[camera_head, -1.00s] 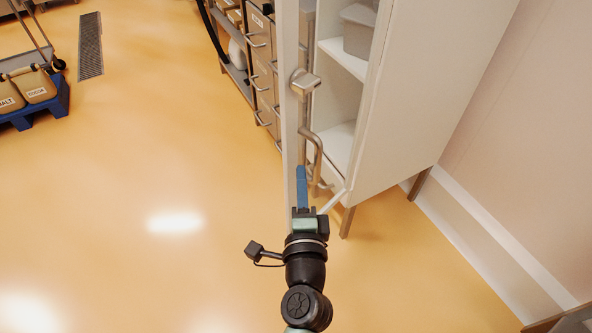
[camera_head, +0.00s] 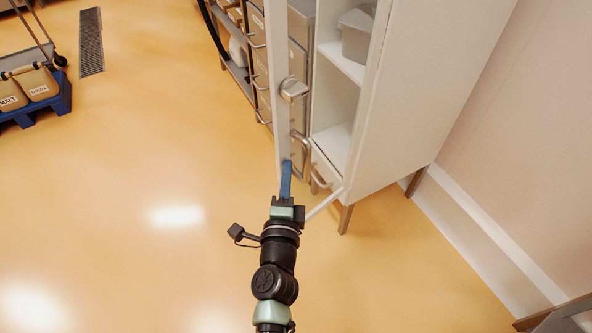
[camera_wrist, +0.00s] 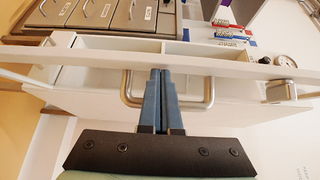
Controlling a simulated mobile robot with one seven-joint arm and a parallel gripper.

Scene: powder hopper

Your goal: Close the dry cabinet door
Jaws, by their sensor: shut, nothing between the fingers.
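The dry cabinet is the tall white cabinet (camera_head: 420,90) with open shelves, right of centre in the head view. Its door (camera_head: 282,125) stands open; its pale upright edge is left of the cabinet, and a bottom rail runs back to the cabinet's front corner. A metal latch (camera_head: 294,88) and a bent handle (camera_head: 302,150) are on the door. In the wrist view, the handle (camera_wrist: 209,92) spans both sides of my fingers, and the latch (camera_wrist: 281,91) is to the right. My gripper (camera_head: 286,165) is shut and empty, its blue fingertips at the door beside the handle. Contact is unclear.
Metal drawers (camera_head: 298,60) stand behind the door. A grey bin (camera_head: 356,35) sits on a cabinet shelf. A blue pallet (camera_head: 40,105) with labelled containers is at far left. A floor drain (camera_head: 90,42) lies near it. Open floor lies left of the door.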

